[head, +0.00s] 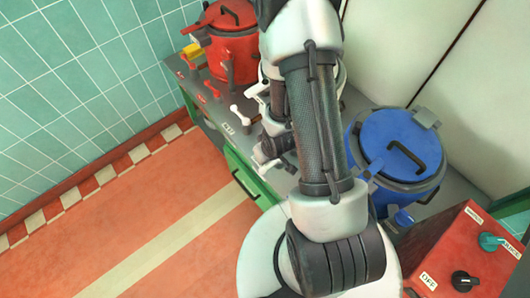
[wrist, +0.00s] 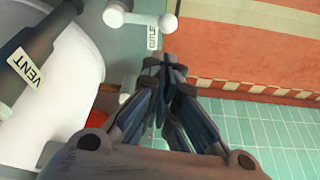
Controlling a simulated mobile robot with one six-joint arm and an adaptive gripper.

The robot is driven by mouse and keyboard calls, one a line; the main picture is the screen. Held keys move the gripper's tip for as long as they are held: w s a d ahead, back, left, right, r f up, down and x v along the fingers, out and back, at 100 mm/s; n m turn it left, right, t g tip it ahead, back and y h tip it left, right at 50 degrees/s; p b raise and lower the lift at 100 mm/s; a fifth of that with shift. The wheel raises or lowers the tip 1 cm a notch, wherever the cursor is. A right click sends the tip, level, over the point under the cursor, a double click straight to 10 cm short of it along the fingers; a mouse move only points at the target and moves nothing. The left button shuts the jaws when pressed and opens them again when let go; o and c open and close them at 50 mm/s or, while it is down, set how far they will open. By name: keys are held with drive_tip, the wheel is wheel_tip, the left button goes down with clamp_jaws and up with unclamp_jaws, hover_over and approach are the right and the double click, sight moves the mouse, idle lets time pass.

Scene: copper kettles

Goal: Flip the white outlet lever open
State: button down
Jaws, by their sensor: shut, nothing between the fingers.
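The white outlet lever (head: 242,115) sticks out at the front edge of the grey counter, left of my arm in the head view. In the wrist view, the lever (wrist: 140,18) lies at the top edge, its round knob towards the right and the OUTLET label (wrist: 152,38) just below it. My gripper (wrist: 165,62) is shut and empty, its fingertips apart from the lever in the picture and below the label. The white kettle (wrist: 75,75) fills the left of the wrist view; in the head view my arm hides most of it.
A red kettle (head: 232,55) stands at the left and a blue kettle (head: 392,140) at the right. A dark VENT handle (wrist: 35,55) is left in the wrist view. A red control box (head: 465,255) is at lower right. The floor (head: 130,225) before the counter is clear.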

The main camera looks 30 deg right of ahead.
drive_tip(key=shift+v, duration=1.45)
wheel_tip(320, 180, up, 19)
drive_tip(key=a+h, duration=0.1)
drive_tip(key=s+a+r, duration=0.3)
drive_tip(key=s+r, duration=0.3)
drive_tip(key=r, duration=0.1)
drive_tip(key=s+a+r, duration=0.3)
drive_tip(key=s+r, duration=0.3)
drive_tip(key=r, duration=0.1)
drive_tip(key=shift+t+y, duration=0.3)
drive_tip(key=shift+y, duration=0.1)
drive_tip(key=shift+a+r, duration=0.1)
drive_tip(key=shift+r, duration=0.05)
